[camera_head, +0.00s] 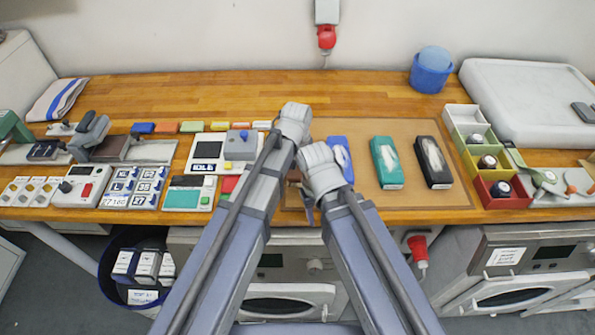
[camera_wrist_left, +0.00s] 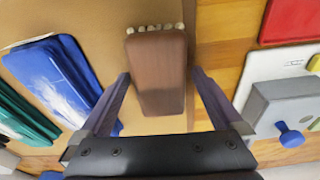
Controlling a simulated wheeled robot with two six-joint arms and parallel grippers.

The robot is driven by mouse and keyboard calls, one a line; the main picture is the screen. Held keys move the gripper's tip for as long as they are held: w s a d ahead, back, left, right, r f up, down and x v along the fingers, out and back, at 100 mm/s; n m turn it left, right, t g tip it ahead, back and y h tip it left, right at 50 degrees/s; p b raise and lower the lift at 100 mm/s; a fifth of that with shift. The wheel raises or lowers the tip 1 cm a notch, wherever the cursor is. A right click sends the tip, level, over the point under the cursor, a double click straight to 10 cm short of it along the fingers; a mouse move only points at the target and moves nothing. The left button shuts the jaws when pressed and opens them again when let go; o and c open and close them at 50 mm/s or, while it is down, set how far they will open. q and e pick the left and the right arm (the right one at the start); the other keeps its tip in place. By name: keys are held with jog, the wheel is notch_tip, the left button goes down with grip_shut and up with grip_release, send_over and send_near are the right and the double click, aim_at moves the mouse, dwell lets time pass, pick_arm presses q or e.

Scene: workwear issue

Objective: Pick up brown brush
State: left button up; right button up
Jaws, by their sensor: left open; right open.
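The brown brush (camera_wrist_left: 158,75) lies on the brown mat in the left wrist view, with a row of pale bristle tufts along its far end. My left gripper (camera_wrist_left: 160,80) is open, one finger on each side of the brush; I see gaps, so it does not hold it. In the head view my arms hide most of the brush and the left gripper's fingers. My right gripper (camera_head: 308,196) is near the mat's left part in the head view, partly hidden by its own arm, open and apparently empty.
On the mat (camera_head: 430,194) lie blue (camera_head: 340,155), teal (camera_head: 386,163) and black (camera_head: 433,162) packets. A grey box with a blue knob (camera_wrist_left: 290,134) stands beside the brush. Divided bins (camera_head: 466,118) are at right.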

pick_arm(q)
jog(key=shift+c, duration=0.2)
jog(key=c, duration=1.3)
jog(key=shift+r, duration=0.15)
jog(key=shift+c, duration=0.2)
notch_tip(320, 180, up, 10)
jog(key=p, duration=1)
